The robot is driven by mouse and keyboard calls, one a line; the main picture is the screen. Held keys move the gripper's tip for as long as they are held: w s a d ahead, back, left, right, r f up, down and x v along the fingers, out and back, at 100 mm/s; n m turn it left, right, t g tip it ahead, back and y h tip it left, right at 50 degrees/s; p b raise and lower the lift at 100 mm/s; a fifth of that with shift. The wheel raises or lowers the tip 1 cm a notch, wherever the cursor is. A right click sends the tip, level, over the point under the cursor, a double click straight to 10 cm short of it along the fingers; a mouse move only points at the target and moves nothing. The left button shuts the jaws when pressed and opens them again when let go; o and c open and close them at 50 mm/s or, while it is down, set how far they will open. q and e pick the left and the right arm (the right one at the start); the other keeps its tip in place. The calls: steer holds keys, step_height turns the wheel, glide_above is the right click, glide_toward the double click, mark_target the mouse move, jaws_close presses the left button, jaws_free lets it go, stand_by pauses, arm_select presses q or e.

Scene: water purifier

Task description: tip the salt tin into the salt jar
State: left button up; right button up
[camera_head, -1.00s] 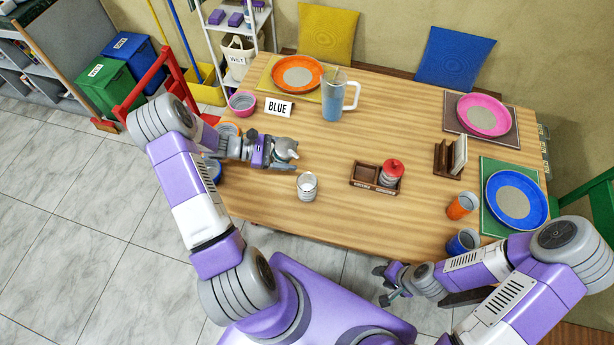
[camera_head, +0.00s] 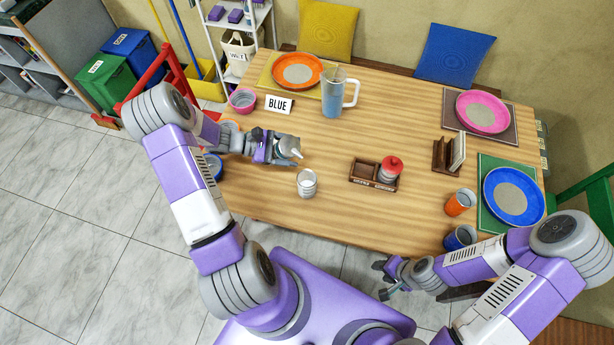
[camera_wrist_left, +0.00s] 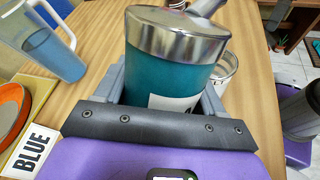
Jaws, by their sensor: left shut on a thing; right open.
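My left gripper (camera_head: 280,153) is shut on a teal tin with a shiny metal top and spout, taken as the salt tin (camera_wrist_left: 170,75). In the head view the tin (camera_head: 289,146) shows as a small grey-white shape at the fingertips, above the left part of the table; its exact tilt is hard to tell. A clear jar with pale contents, taken as the salt jar (camera_head: 307,184), stands open on the table just in front and to the right of the tin, apart from it. Its rim (camera_wrist_left: 228,68) shows partly behind the tin. My right gripper (camera_head: 382,280) is open and empty below the table's front edge.
A wooden caddy (camera_head: 359,182) with a red-lidded jar (camera_head: 390,168) stands right of the clear jar. A pitcher (camera_head: 333,96) and a BLUE sign (camera_head: 279,105) stand behind. Orange (camera_head: 459,202) and blue (camera_head: 461,238) cups stand at the right.

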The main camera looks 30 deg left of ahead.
arm_select(q)
steer(key=shift+s+d+r+m+y+p, duration=0.1)
steer(key=shift+d+r+m+y+p, duration=0.4)
steer(key=shift+y, duration=0.2)
stand_by(0.9)
steer(key=shift+f+m+y+b, duration=0.15)
steer(key=shift+m+y+b, duration=0.25)
steer(key=shift+y+b, duration=0.15)
stand_by(1.0)
steer(key=shift+a+r+m+y, duration=0.2)
steer(key=shift+r+m+y, duration=0.1)
steer(key=shift+r+y, duration=0.35)
stand_by(1.4)
steer(key=shift+f+m+y+b, duration=0.4)
steer(key=shift+f+y+b, duration=0.2)
steer(key=shift+f+b, duration=1.05)
stand_by(1.1)
